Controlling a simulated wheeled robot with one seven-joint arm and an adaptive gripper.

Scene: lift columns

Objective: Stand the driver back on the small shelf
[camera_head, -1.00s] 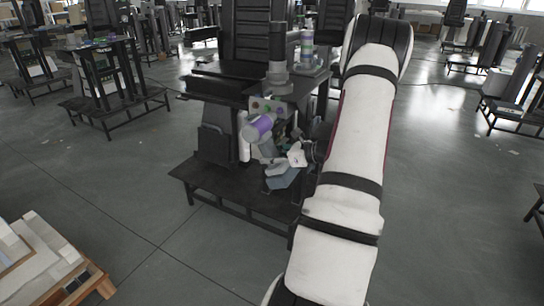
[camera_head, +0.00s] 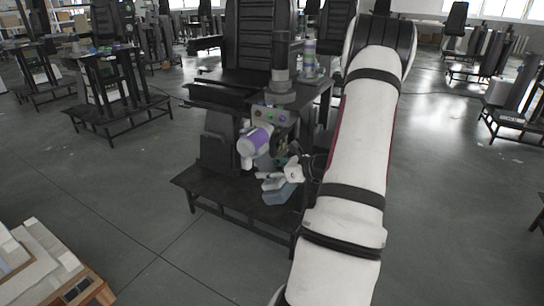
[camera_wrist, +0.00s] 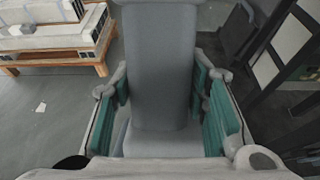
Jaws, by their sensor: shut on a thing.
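The driver shows as a grey-blue block-like body (camera_head: 279,192) low in front of the lift column in the head view. In the wrist view its broad grey body (camera_wrist: 160,70) runs up the middle of the picture. My gripper (camera_wrist: 160,105) has its green-padded fingers on both sides of it and is shut on it. A small dark shelf (camera_head: 318,84) on the right side of the column carries a bottle. Which way up the driver is I cannot tell.
The black lift column (camera_head: 255,45) stands behind the driver, with a control box (camera_head: 270,114) on its front. A low black platform (camera_head: 225,205) lies under the driver. A wooden pallet with pale boards (camera_head: 50,275) is at front left. Open floor lies between.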

